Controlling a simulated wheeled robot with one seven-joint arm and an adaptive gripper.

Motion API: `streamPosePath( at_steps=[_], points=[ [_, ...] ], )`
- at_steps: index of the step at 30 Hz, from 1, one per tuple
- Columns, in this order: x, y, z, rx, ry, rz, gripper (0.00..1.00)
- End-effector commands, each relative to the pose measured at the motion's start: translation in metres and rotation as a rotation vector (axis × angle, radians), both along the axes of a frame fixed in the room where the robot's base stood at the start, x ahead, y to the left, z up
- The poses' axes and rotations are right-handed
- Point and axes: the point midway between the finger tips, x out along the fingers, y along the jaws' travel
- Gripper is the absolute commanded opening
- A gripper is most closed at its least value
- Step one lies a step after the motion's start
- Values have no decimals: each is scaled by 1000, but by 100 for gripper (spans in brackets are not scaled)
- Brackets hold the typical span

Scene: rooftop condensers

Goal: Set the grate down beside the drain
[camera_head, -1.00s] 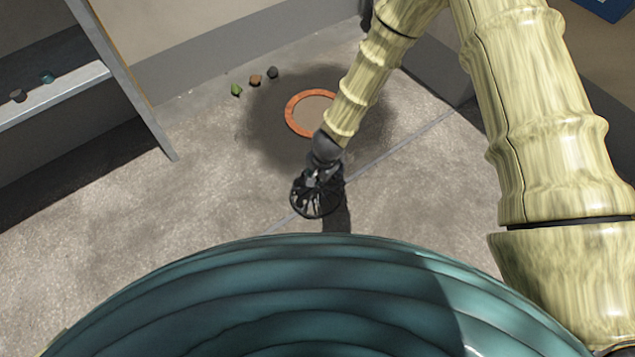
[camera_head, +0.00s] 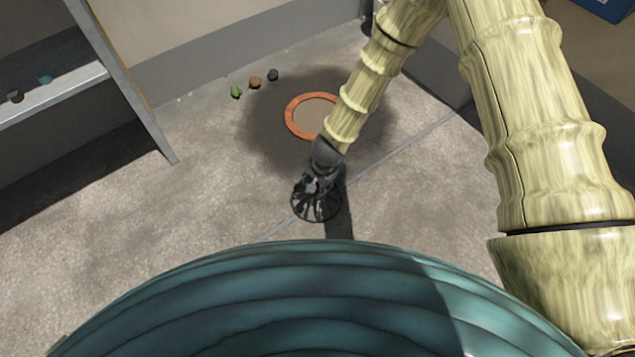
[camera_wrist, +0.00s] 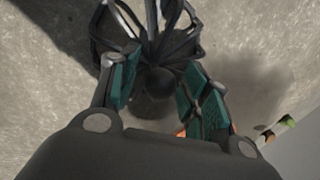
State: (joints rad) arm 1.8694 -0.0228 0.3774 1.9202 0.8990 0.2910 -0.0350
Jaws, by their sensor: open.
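The grate (camera_head: 316,205) is a dark, round, domed cage of bars. In the head view it is on or very near the concrete, in front of the drain (camera_head: 291,118), an orange ring around a tan centre. My gripper (camera_head: 318,186) is right above the grate and hides part of it. In the wrist view the bars of the grate (camera_wrist: 150,40) spread out past the fingertips, and a dark round knob shows between the teal finger pads. My gripper (camera_wrist: 163,85) is open, with its pads on either side of the knob. Contact with the pads is hard to tell.
Small green, brown and dark lumps (camera_head: 255,82) lie behind the drain near the wall. A metal shelf (camera_head: 55,93) with small items stands at the left. A damp dark patch surrounds the drain. The concrete left of the grate is clear.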

Motion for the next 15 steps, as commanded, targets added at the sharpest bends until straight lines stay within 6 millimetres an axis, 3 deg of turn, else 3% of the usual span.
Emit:
streamPosePath(
  at_steps=[5, 15],
  points=[
    [0, 0, 7, 0, 0, 1, 47],
    [-7, -8, 64, 1, -1, 1, 47]
  ],
)
